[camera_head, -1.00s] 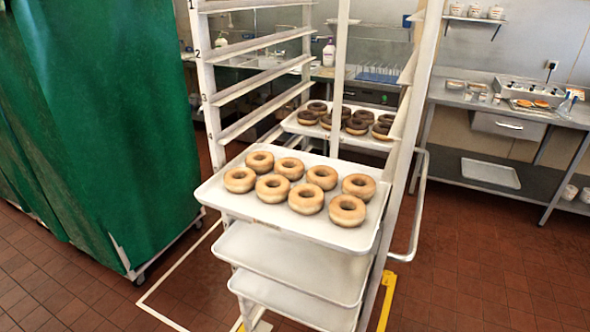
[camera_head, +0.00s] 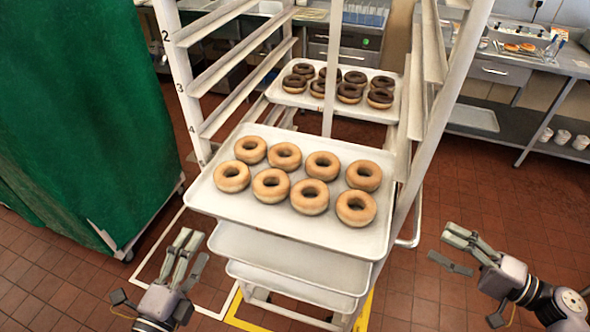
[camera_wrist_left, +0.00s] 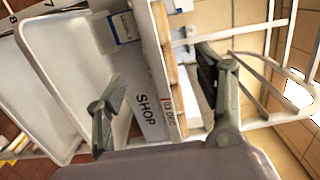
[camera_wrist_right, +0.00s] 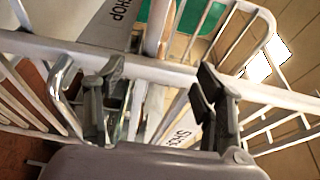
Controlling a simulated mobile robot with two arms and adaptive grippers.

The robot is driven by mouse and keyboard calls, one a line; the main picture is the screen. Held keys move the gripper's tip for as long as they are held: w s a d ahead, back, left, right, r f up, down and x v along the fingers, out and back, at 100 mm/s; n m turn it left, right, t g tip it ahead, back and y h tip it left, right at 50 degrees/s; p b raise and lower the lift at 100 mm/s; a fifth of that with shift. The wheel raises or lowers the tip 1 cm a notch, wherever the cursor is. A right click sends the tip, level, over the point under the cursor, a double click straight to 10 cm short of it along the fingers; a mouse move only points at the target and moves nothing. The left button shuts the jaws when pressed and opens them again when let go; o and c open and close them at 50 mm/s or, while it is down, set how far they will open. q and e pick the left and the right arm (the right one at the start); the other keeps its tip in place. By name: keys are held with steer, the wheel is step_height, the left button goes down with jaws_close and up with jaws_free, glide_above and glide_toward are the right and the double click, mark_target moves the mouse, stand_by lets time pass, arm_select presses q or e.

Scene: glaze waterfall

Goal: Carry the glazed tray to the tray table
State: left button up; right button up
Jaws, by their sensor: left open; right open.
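A white tray (camera_head: 245,209) of tan, ring-shaped doughnuts (camera_head: 309,197) sits level in the near side of the rack, its front edge facing me. A second white tray (camera_head: 289,98) with dark-glazed doughnuts (camera_head: 349,93) shows behind it, through the rack posts. My left gripper (camera_head: 184,252) is open and empty, in front of and below the near tray's left corner. My right gripper (camera_head: 447,248) is open and empty, to the right of that tray and apart from it. In the wrist views the jaws of the left (camera_wrist_left: 160,85) and right (camera_wrist_right: 158,80) grippers stand apart.
The white rack (camera_head: 182,90) has numbered, empty upper rails. Empty trays (camera_head: 290,252) sit below the doughnuts. A green-covered rack (camera_head: 85,110) stands at left. A steel counter (camera_head: 500,72) is at back right. Tiled floor (camera_head: 480,195) on the right is open.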

arm_select(q)
glide_toward(229, 191)
steer(key=x, duration=1)
steer(key=shift+w+d, duration=0.1)
steer(key=shift+w, duration=0.2)
arm_select(e)
glide_toward(372, 207)
steer(key=w+a, duration=0.2)
steer(key=w+a+f, duration=0.1)
steer(key=w+a, duration=0.2)
steer(key=w+a+f, duration=0.1)
steer(key=w+a, duration=0.1)
steer(key=shift+w+a+f, duration=0.15)
steer(key=shift+w+f, duration=0.1)
steer(key=shift+w, duration=0.15)
arm_select(q)
steer(key=shift+c, duration=0.5)
arm_select(e)
steer(key=shift+c, duration=0.5)
arm_select(q)
jaws_close()
arm_select(e)
jaws_close()
arm_select(q)
steer(key=shift+r, duration=0.1)
